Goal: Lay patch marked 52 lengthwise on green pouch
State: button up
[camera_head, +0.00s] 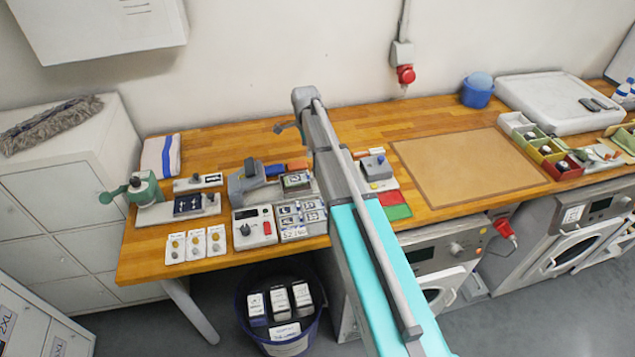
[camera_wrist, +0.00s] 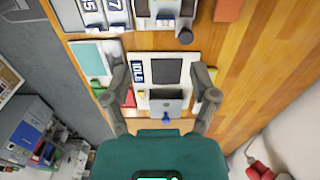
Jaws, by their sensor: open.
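A rack of numbered patches (camera_head: 303,231) sits at the table's front edge, left of my arm. Part of it shows at the top left of the wrist view (camera_wrist: 92,12); I cannot make out a 52 with certainty. A flat green piece (camera_head: 398,212) lies right of my arm beside a red one; I cannot tell if it is the green pouch. Its edge shows in the wrist view (camera_wrist: 98,88). My gripper (camera_wrist: 160,73) is open and empty, its fingers either side of a white device (camera_wrist: 150,60) in the picture. My arm hides part of the table.
A grey and white device (camera_head: 375,166) stands right of my arm. A control box (camera_head: 254,229) stands left of the patch rack. A brown mat (camera_head: 465,165) lies bare to the right. Several small bins (camera_head: 545,148) line the right. A bucket (camera_head: 283,340) is on the floor.

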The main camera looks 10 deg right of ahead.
jog(key=s+n, duration=1.7)
jog(key=s, duration=1.1)
jog(key=shift+s+a, duration=0.15)
jog(key=shift+a, duration=0.15)
notch_tip(320, 180, down, 7)
jog(key=b, duration=0.7)
jog(key=shift+f, duration=0.2)
